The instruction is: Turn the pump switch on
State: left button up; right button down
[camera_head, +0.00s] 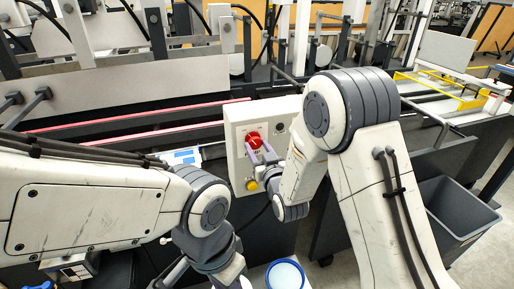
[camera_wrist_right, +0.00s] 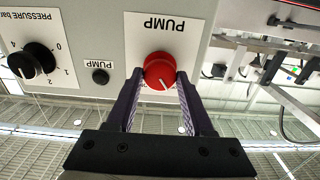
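The pump switch is a round red knob (camera_wrist_right: 159,70) on a white plate marked PUMP, upside down in the right wrist view. A white line on the knob points to the lower right there. In the head view the red knob (camera_head: 254,140) is on the front of a grey control box (camera_head: 238,118). My right gripper (camera_wrist_right: 159,76) has its two dark fingers on either side of the knob, with no clear gap, so it appears shut on it. It also shows in the head view (camera_head: 262,155). My left gripper is not in view; only its arm shows.
A black pressure dial (camera_wrist_right: 37,60) and a small black PUMP button (camera_wrist_right: 100,76) are beside the knob plate. A yellow knob (camera_head: 251,185) is low on the box. Machine rails stand behind; a dark bin (camera_head: 462,215) is at the right.

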jog(key=shift+f+m+b, duration=0.15)
jog(key=shift+m+b, duration=0.55)
jog(key=shift+b, duration=0.3)
jog(key=m+b, duration=0.8)
jog(key=b, duration=0.1)
jog(key=shift+m, duration=0.4)
jog(key=shift+m+b, duration=1.9)
jog(key=shift+b, duration=0.1)
jog(key=shift+c, duration=1.4)
grip_release()
